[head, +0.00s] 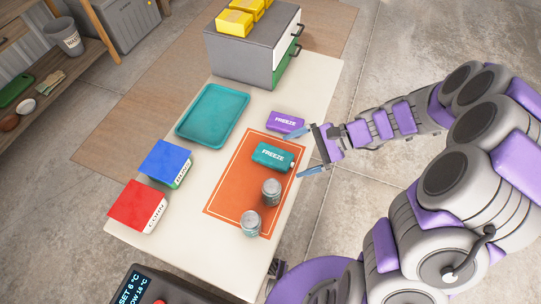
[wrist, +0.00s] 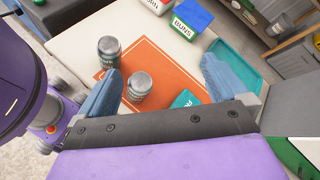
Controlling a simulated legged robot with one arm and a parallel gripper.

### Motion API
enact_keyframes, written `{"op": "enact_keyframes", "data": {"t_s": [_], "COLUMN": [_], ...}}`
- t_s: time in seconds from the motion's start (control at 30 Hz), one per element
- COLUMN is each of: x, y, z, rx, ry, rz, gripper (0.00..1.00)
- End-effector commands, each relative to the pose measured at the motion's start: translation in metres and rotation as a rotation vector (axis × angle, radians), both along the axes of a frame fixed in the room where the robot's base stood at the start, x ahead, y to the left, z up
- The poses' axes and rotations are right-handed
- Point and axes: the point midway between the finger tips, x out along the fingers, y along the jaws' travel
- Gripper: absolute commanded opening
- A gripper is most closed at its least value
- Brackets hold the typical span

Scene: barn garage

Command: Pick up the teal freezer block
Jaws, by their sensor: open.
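The teal freezer block (head: 272,156), marked FREEZE, lies on the orange mat (head: 236,188) on the table. In the wrist view only a small part of the teal block (wrist: 184,99) shows, the rest hidden behind my gripper's body. My gripper (head: 303,152) is open, with its blue fingers apart just right of the block in the head view. In the wrist view the two fingers of my gripper (wrist: 160,88) are wide apart with nothing held between them. A purple freezer block (head: 286,122), also marked FREEZE, lies just behind the teal one, close to the upper finger.
Two cans (head: 271,191) (head: 250,222) stand on the mat's near part. A teal tray (head: 213,114), a blue box (head: 166,163) and a red box (head: 138,206) sit on the left. A grey cabinet (head: 240,58) with yellow boxes (head: 234,22) stands at the back.

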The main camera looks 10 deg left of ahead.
Motion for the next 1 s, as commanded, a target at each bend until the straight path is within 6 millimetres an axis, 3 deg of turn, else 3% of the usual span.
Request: {"op": "enact_keyframes", "data": {"t_s": [0.27,0.5,0.8,1.0], "x": [0.043,0.073,0.096,0.099], "y": [-0.004,-0.012,-0.043,-0.060], "z": [-0.043,-0.091,-0.161,-0.194], "rx": [0.069,0.094,0.107,0.103], "ry": [0.143,0.262,0.407,0.471], "rz": [-0.203,-0.386,-0.612,-0.714], "gripper": [1.00,1.00,1.00,1.00]}}
